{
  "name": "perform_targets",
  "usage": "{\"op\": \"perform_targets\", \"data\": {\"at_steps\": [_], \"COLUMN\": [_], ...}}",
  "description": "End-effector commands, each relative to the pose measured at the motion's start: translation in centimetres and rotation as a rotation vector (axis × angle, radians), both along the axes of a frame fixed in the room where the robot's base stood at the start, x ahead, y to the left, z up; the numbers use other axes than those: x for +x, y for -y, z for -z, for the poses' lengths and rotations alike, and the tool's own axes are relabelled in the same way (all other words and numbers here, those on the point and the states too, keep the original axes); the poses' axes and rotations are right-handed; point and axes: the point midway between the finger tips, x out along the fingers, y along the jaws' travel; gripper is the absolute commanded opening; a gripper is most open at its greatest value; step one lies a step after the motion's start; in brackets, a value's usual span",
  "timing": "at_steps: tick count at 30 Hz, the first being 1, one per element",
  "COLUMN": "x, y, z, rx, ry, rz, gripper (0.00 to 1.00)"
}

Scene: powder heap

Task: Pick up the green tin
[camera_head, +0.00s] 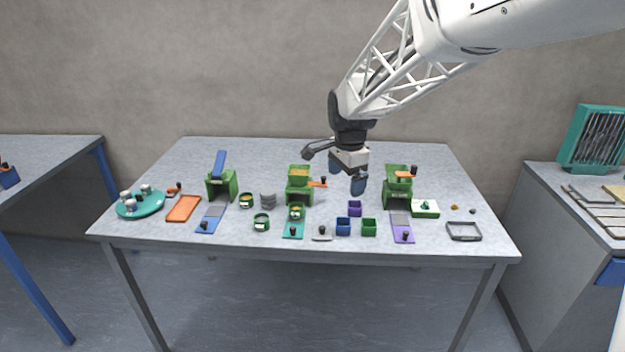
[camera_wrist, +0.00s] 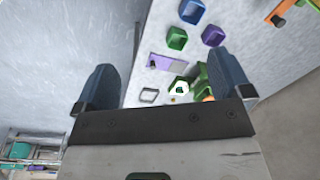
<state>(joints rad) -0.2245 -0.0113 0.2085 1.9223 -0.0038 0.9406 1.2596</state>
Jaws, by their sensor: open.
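A small square open green tin (camera_head: 369,227) stands near the table's front edge, right of a blue tin (camera_head: 343,226) and in front of a purple tin (camera_head: 354,208). In the wrist view the green tin (camera_wrist: 176,38) lies beyond the fingers, near the top. Round green containers also stand to the left, one (camera_head: 261,221) near the front and one (camera_head: 246,200) with yellowish contents. My gripper (camera_head: 347,173) is open and empty, above the table's middle, behind and above the square green tin and apart from it.
Green mills (camera_head: 299,185) stand left and right (camera_head: 397,185) of the gripper. A purple plate (camera_head: 402,228), a white-and-green box (camera_head: 425,208) and a grey frame (camera_head: 464,231) lie right of the tin. A teal dish (camera_head: 140,206) is far left. The table's back is mostly clear.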

Motion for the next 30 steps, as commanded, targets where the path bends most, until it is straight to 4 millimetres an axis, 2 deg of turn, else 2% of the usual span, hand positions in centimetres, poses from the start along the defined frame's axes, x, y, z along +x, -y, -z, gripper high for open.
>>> {"op": "perform_targets", "data": {"at_steps": [6,18,24,30], "x": [4.6,11.9,14.4,15.5], "y": [-3.6,-10.5,-13.4,-14.8], "z": [2.9,9.1,12.1,13.5], "rx": [0.006,0.010,0.009,0.008], "ry": [-0.025,-0.063,-0.076,-0.082], "rz": [0.135,0.387,0.491,0.543], "gripper": [0.97,0.97,0.97,0.97]}}
